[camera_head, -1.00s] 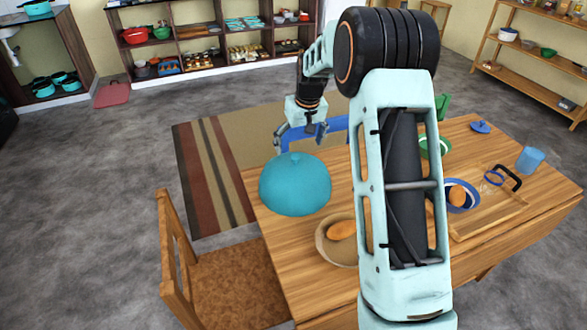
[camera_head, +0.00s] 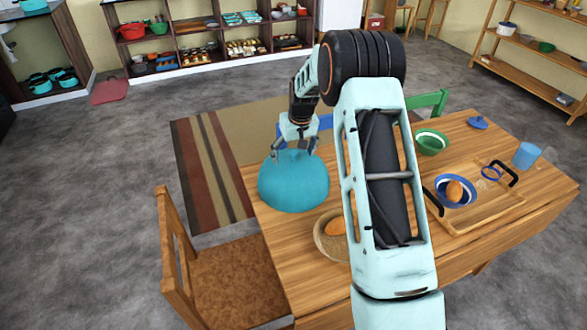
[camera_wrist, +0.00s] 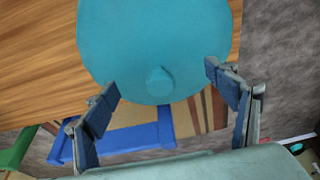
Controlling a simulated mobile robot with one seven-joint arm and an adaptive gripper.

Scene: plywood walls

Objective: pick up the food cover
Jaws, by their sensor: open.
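The food cover (camera_head: 293,186) is a teal dome with a small knob on top. It sits at the left corner of the wooden table. In the wrist view the food cover (camera_wrist: 155,40) fills the upper middle, and its knob points toward the camera between the fingers. My gripper (camera_head: 294,152) is above the far side of the dome, close to the knob. In the wrist view my gripper (camera_wrist: 160,85) is open, with one finger on each side of the knob. I cannot tell whether the fingers touch the dome.
The wooden table (camera_head: 470,240) holds a tan bowl with bread (camera_head: 330,240), a blue bowl (camera_head: 455,190), a green bowl (camera_head: 431,142), a tray (camera_head: 500,212) and a blue cup (camera_head: 525,155). A wooden chair (camera_head: 175,250) stands at the near left. A blue chair (camera_wrist: 150,140) is beyond the table.

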